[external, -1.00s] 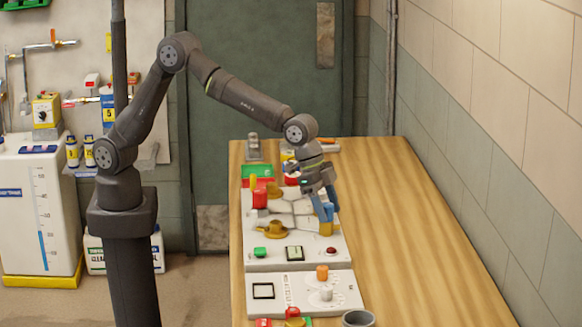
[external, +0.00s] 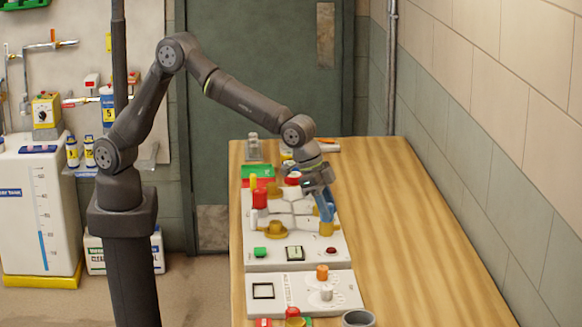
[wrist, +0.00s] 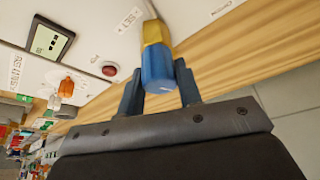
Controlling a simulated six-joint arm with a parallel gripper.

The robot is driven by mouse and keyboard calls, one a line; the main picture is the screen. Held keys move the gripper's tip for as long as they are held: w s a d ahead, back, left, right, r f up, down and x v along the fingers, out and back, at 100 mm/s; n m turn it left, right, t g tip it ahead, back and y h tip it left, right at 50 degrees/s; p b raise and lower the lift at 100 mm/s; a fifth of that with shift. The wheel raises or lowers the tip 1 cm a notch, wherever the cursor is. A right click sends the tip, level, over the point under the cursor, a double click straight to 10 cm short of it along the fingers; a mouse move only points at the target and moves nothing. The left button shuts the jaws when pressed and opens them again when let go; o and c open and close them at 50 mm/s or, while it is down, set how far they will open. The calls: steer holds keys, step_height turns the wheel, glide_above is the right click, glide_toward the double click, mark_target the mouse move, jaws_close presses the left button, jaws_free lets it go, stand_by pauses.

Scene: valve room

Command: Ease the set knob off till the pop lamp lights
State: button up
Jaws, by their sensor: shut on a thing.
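The set knob has a blue cap over a yellow body, beside a SET label on the white panel (external: 262,266). In the wrist view the knob (wrist: 157,66) sits between the two fingers of my gripper (wrist: 160,82), which is shut on the blue cap. In the external view my gripper (external: 327,206) reaches down to the panel's right side, with the yellow body (external: 327,229) below it. A small red lamp (external: 331,251) is near the panel's front right corner. It also shows in the wrist view (wrist: 110,69), dull red with no clear glow.
A small display (external: 294,253) and a green button (external: 261,252) are on the same panel. A yellow handwheel (external: 277,229) and red valve (external: 260,197) stand left of my gripper. A second panel (external: 345,290) and grey cup (external: 358,318) are nearer. The table's right side is clear.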

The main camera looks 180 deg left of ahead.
steer(key=o, duration=1)
steer(key=v, duration=1.7)
steer(key=shift+d+r, duration=0.1)
steer(key=shift+r, duration=0.1)
